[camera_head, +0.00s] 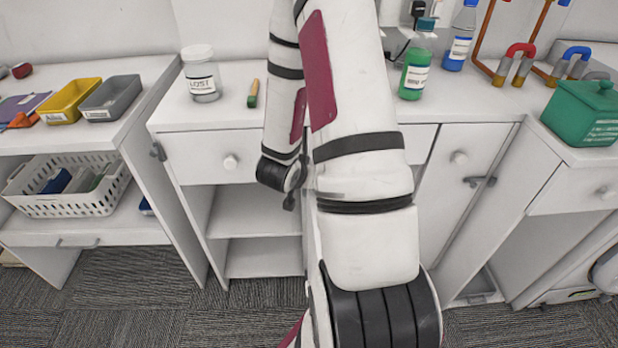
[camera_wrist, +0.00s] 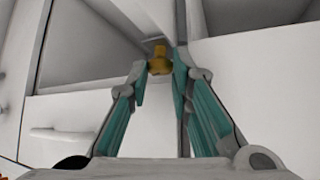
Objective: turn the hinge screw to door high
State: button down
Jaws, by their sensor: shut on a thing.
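The hinge screw is a small brass-coloured piece (camera_wrist: 159,64) in the wrist view, at the upper middle by a vertical panel edge. My gripper (camera_wrist: 160,70) has its two teal-padded fingers closed on it, one on each side. The fingertips cover parts of the screw, so its turn angle cannot be told. My arm hides the gripper and the screw there.
Open shelves (camera_head: 245,215) lie left of my arm. A green box (camera_head: 582,112) stands at right. The carpet (camera_head: 120,290) is clear at lower left.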

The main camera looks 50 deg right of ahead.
jog(key=shift+w+m, duration=0.1)
jog(key=shift+m, duration=0.3)
jog(key=c, duration=1.7)
grip_release()
notch_tip(320, 180, up, 10)
jog(key=shift+o, duration=1.2)
